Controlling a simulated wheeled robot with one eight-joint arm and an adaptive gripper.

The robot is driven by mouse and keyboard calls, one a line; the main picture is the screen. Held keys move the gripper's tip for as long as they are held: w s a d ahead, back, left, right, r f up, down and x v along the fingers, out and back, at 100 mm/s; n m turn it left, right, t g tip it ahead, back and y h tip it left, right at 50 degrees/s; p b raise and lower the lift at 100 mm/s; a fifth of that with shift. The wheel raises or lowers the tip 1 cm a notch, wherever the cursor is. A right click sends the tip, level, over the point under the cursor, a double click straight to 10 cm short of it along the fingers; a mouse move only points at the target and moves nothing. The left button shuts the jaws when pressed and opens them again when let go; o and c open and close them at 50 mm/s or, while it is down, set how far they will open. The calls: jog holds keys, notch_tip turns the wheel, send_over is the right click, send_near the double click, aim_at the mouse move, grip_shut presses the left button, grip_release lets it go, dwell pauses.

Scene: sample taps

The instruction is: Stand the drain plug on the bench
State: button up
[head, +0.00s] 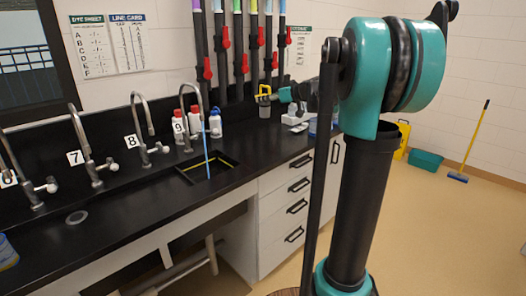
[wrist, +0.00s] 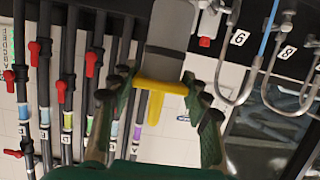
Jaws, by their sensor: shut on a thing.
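My gripper (wrist: 158,92) is shut on a grey piece with a yellow handle (wrist: 160,86), which I take for the drain plug. In the head view the plug (head: 265,110) hangs upright from the gripper (head: 268,94), its yellow part on top and grey body below. It appears above the far right part of the black bench (head: 230,175); I cannot tell its exact height over it.
A sink (head: 190,172) with a yellow line inside lies mid-bench, with a blue line (head: 206,145) running down into it from tap 9. Bottles (head: 214,123) stand behind it. Taps 7 and 8 rise at left.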

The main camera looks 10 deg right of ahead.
notch_tip(320, 180, down, 19)
jog(key=shift+r, duration=0.1)
dwell(0.4)
jog(key=o, duration=1.4)
